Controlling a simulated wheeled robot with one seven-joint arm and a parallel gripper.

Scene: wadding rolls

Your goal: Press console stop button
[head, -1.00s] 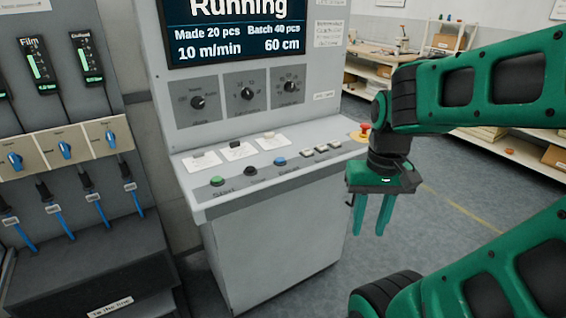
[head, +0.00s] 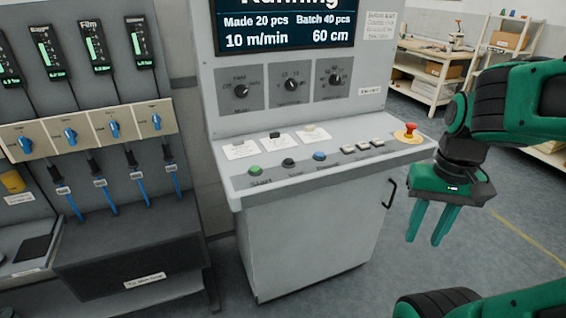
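The grey console (head: 310,225) stands in the middle of the head view. On its sloped panel are a green button (head: 255,171) labelled Start, a black button (head: 289,163) whose label is too small to read surely, and a blue button (head: 320,156). A red mushroom button (head: 407,132) on a yellow base sits at the panel's right end. My gripper (head: 425,241) hangs to the right of the console, fingers down, apart and empty. It touches no button.
The console screen (head: 290,30) reads Running above three dials. Small white keys (head: 362,146) sit between the blue and red buttons. A door handle (head: 389,193) juts from the console's side. A unit with blue knobs (head: 70,136) stands left. Shelves (head: 430,75) stand behind; floor is open at right.

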